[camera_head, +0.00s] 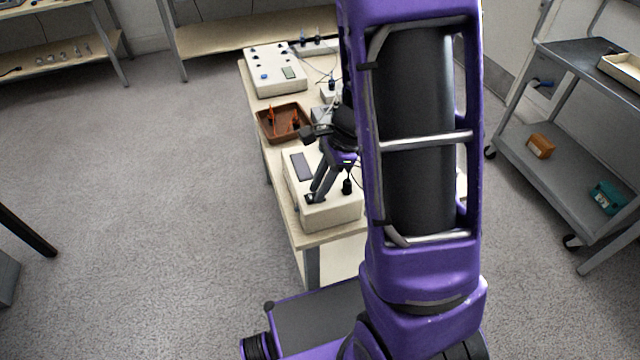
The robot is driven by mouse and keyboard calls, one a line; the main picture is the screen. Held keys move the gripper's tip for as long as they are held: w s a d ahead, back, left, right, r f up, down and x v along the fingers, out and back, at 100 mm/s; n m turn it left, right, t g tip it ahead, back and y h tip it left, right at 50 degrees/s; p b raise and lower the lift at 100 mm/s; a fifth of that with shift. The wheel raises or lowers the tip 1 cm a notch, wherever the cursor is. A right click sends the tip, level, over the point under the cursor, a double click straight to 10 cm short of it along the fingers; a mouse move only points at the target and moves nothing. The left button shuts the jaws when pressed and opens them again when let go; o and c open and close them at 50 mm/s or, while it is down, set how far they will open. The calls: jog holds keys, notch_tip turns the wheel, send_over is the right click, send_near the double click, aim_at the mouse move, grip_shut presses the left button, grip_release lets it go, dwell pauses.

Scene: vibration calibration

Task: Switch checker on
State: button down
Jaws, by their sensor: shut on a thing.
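A cream box (335,217) with a dark panel (301,166) on its top stands at the near end of the bench; it looks like the checker, though no label is readable. My gripper (315,198) reaches down over the box from the upper right. Its fingertips are at a small dark part on the near side of the box top, and they are shut on it. The fingers hide most of that part, so I cannot tell a switch's position. A black knob-like piece (347,186) is just right of the fingers.
The bench (283,206) also holds a brown tray (266,121) with orange-handled tools and a white instrument (270,82) with knobs and a small display. Cables lie behind. My arm hides the bench's right side. A grey cart (560,165) stands right. The floor left is clear.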

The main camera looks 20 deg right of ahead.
jog(key=shift+a+r+h+p, duration=0.25)
jog(key=shift+r+h+p, duration=0.3)
jog(key=shift+p, duration=0.65)
jog(key=shift+a+f+h+p, duration=0.1)
jog(key=shift+f+h+p, duration=0.15)
jog(key=shift+h+p, duration=0.5)
jog(key=shift+f+p, duration=0.15)
jog(key=shift+p, duration=0.35)
jog(key=c, duration=0.7)
grip_release()
jog(key=r, duration=0.5)
jog(key=d+r+p, duration=0.1)
jog(key=r, duration=0.5)
jog(key=d+r+p, duration=0.1)
jog(key=r, duration=0.5)
jog(key=shift+d+r, duration=0.1)
jog(key=shift+d, duration=0.05)
